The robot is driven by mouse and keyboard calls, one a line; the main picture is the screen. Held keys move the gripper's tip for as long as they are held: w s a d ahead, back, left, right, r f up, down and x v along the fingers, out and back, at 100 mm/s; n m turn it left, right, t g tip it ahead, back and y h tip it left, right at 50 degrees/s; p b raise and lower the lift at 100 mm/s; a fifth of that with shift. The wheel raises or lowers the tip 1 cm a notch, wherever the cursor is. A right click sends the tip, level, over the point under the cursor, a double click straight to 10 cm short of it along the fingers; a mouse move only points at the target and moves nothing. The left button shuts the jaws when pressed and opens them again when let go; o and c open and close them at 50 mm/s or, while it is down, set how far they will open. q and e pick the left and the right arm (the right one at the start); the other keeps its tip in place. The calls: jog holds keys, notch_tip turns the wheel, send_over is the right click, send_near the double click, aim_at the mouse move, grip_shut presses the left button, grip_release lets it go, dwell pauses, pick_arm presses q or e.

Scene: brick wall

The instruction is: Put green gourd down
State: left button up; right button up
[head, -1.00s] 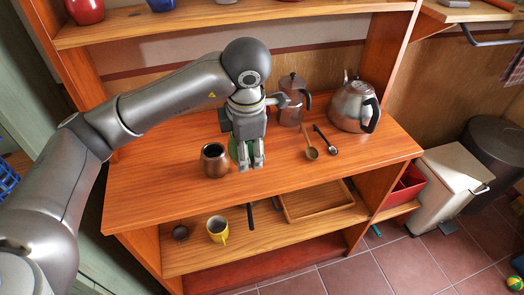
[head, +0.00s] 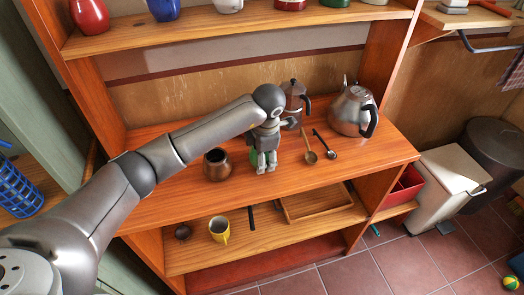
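My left gripper (head: 266,167) points down over the wooden counter (head: 180,195), with its fingertips close to the top. The green gourd (head: 253,158) shows only as a sliver of green at the gripper's left side; the fingers and wrist hide most of it. It has moved along with the gripper, so the gripper appears shut on it. I cannot tell whether the gourd touches the counter. My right gripper is not in view.
A copper-brown pot (head: 217,165) stands just left of the gripper. A moka pot (head: 293,97) stands behind it. Two spoons (head: 310,157) (head: 332,153) lie to the right, and a steel kettle (head: 352,112) stands farther right. The counter's left part is clear.

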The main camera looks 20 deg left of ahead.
pick_arm(q)
jog(key=shift+f+b, duration=0.2)
jog(key=shift+b, duration=0.1)
jog(key=o, duration=1.1)
jog(key=shift+r, duration=0.2)
jog(key=b+v, duration=0.1)
jog(key=v, duration=1.1)
jog(key=shift+b, duration=0.35)
